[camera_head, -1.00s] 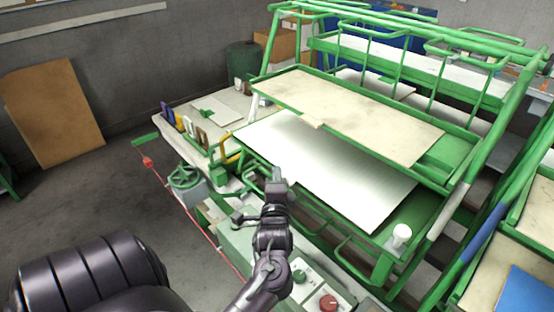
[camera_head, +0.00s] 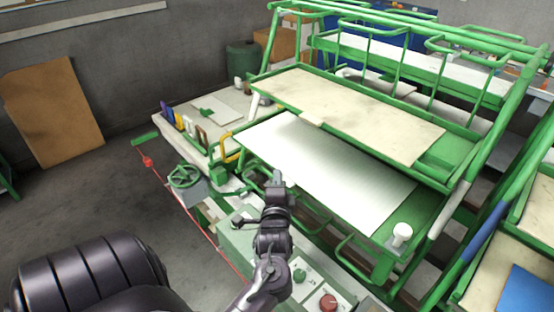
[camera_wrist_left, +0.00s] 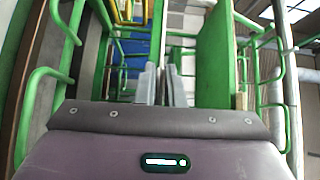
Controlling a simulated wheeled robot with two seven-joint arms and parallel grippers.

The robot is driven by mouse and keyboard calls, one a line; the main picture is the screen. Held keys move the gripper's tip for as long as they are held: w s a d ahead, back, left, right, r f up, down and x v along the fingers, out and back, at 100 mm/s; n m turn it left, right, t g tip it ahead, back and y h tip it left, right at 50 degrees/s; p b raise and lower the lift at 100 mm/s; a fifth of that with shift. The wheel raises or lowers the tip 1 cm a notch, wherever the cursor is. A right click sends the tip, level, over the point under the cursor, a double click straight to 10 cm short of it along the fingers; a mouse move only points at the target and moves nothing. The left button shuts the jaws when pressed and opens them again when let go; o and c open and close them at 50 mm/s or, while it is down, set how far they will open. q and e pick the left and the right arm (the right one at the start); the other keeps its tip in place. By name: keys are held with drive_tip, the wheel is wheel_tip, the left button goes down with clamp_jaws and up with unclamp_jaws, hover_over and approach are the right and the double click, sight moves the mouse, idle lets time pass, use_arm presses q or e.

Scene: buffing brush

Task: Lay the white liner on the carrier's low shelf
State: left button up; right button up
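The white liner (camera_head: 335,180) is a pale, shiny flat sheet. In the head view it lies over the carrier's low shelf (camera_head: 425,212), below the upper shelf with its cream sheet (camera_head: 350,112), which hides its back part. My left gripper (camera_head: 277,178) is at the liner's near edge, towards its left end. In the left wrist view its two fingers (camera_wrist_left: 163,85) stand close together with a narrow gap between them, and I see no liner clamped there. My right gripper is out of view.
The green carrier frame (camera_head: 492,150) has bars around the shelves. A white cup-like part (camera_head: 401,234) stands by the low shelf's right corner. A green handwheel (camera_head: 185,177) and coloured hooks (camera_head: 190,128) are left of the carrier. A control panel with a red knob (camera_head: 328,302) lies below.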

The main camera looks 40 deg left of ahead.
use_arm(q)
drive_tip(key=o, duration=0.5)
drive_tip(key=b+v, duration=0.1)
drive_tip(key=v, duration=0.6)
drive_tip(key=shift+s+d, duration=0.25)
drive_tip(key=shift+s, duration=0.05)
